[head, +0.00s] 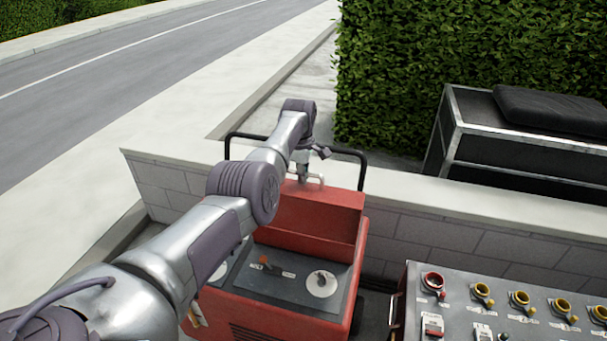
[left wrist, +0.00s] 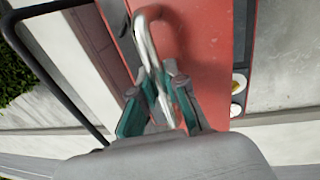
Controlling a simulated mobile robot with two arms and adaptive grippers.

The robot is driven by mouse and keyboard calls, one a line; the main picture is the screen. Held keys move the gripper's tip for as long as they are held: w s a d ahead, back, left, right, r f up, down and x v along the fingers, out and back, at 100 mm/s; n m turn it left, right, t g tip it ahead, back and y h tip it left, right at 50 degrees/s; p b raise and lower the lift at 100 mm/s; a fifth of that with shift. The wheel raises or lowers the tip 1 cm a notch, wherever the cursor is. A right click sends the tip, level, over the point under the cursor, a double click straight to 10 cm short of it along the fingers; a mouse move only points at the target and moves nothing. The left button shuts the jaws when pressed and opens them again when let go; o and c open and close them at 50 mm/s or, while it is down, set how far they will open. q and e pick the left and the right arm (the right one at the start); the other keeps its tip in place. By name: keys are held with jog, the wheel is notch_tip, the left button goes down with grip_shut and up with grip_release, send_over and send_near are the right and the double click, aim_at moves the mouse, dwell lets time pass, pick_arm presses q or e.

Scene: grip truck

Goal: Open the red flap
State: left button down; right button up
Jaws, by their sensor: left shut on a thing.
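The red flap (head: 312,225) stands raised at the back of the red machine (head: 275,315), above its dark control panel (head: 290,278), which is uncovered. A bent metal handle (head: 319,180) is at the flap's top. My left gripper (head: 303,176) reaches over the machine to this handle, partly hidden by its own wrist. In the left wrist view, the green-padded fingers of my left gripper (left wrist: 160,108) are shut around the shiny handle (left wrist: 146,38), next to the red surface of the flap (left wrist: 205,50). My right gripper is not in view.
A black rail (head: 362,165) rises behind the machine, close to my left gripper. A low block wall (head: 490,245) runs behind. Another control panel (head: 480,315) with yellow-ringed knobs stands at the lower right. A hedge (head: 410,80) and a dark metal-framed box (head: 520,150) are beyond the wall.

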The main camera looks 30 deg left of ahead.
pick_arm(q)
jog(key=shift+r, duration=0.1)
jog(key=c, duration=1.2)
grip_release()
jog(key=r, duration=0.4)
jog(key=s+r, duration=0.1)
jog(key=r, duration=0.3)
jog(key=s+r, duration=0.1)
jog(key=r, duration=0.3)
jog(key=shift+d, duration=0.2)
jog(key=shift+f, duration=0.1)
